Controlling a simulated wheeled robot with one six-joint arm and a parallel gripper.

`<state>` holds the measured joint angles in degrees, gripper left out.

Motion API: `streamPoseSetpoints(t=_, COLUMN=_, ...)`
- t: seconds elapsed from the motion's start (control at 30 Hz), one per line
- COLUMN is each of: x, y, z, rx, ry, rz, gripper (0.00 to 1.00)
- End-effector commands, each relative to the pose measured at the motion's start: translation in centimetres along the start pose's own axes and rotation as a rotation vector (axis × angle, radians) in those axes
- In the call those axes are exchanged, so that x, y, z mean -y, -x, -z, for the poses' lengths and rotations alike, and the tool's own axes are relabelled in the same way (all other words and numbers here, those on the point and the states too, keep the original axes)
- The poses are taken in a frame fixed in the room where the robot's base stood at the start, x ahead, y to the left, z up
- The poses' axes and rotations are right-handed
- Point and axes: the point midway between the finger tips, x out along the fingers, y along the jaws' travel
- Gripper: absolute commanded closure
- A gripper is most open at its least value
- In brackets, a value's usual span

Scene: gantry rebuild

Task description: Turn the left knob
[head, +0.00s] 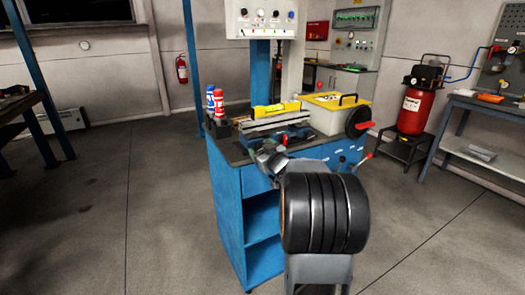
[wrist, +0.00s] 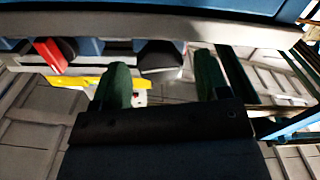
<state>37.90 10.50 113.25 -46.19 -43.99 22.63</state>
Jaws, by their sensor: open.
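A pale control panel (head: 265,18) with a row of several knobs stands on a blue post at the top middle of the head view. The left knob (head: 244,13) is small and dark, at the left end of the row; its angle is too small to tell. In the head view my gripper (head: 267,157) is below the panel, in front of the workbench and well apart from the knob. In the wrist view my gripper (wrist: 163,82) shows two green fingers spread apart with nothing between them. I cannot make out the left knob in the wrist view.
A blue workbench (head: 228,205) carries a vise-like machine (head: 275,125), red and blue spray cans (head: 214,102), and a white box with a yellow lid (head: 325,115). A red compressor (head: 413,110) stands at right. The floor at left is clear.

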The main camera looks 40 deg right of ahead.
Motion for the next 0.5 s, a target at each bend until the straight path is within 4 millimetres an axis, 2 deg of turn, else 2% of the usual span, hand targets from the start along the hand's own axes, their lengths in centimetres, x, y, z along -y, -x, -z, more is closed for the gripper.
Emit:
streamPoseSetpoints(t=0.27, x=0.02, y=-0.1, z=0.0, rx=0.0, ry=0.0, rz=0.0, gripper=0.31)
streamPoseSetpoints(t=0.5, x=0.02, y=-0.08, z=0.0, rx=0.0, ry=0.0, rz=0.0, gripper=0.53)
